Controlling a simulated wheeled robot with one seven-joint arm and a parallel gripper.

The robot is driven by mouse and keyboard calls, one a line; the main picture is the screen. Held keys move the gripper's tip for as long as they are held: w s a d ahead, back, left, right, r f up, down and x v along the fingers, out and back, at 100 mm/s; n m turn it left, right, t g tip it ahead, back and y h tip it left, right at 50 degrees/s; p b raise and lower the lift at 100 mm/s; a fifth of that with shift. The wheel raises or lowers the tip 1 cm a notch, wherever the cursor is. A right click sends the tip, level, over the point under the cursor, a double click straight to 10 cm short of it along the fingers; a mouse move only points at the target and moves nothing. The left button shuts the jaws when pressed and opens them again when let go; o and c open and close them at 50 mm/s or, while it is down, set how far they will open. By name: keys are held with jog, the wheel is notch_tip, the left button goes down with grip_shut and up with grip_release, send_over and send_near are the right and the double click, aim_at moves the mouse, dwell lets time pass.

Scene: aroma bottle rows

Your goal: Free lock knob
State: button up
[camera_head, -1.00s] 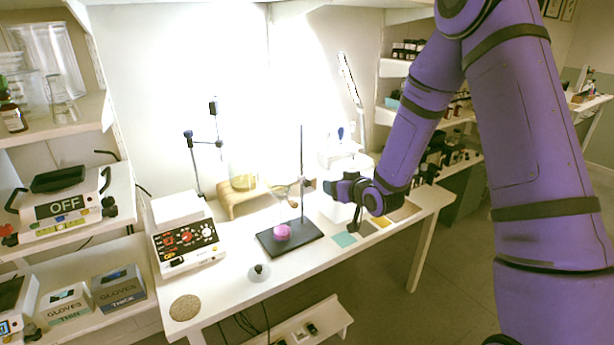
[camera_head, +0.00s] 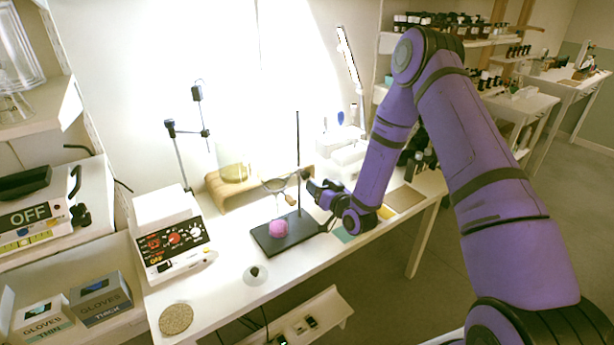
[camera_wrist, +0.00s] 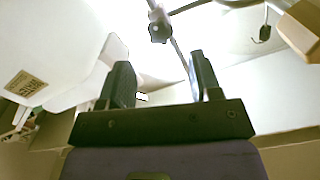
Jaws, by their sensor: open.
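A retort stand with a black base (camera_head: 267,243) and a thin upright rod (camera_head: 298,135) stands on the white bench. A ring (camera_head: 274,185) sticks out from the rod to the left. A small clamp with a knob (camera_head: 304,174) sits on the rod. In the wrist view a dark clamp or knob (camera_wrist: 160,26) shows on the rod, beyond the fingertips and near the top edge. My gripper (camera_head: 312,186) is just right of the rod, close to the clamp. In the wrist view my gripper (camera_wrist: 163,75) is open, with nothing held between its fingers.
A pink object (camera_head: 278,228) rests on the stand's base. A wooden riser (camera_head: 222,195) with a glass vessel (camera_head: 233,172) stands behind to the left. A control box (camera_head: 172,240) and a small white-based item (camera_head: 256,275) stand at the left. The bench front is mostly clear.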

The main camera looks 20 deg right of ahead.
aim_at(307, 176)
jog(key=x, duration=0.7)
jog(key=shift+c, duration=0.2)
jog(key=c, duration=0.9)
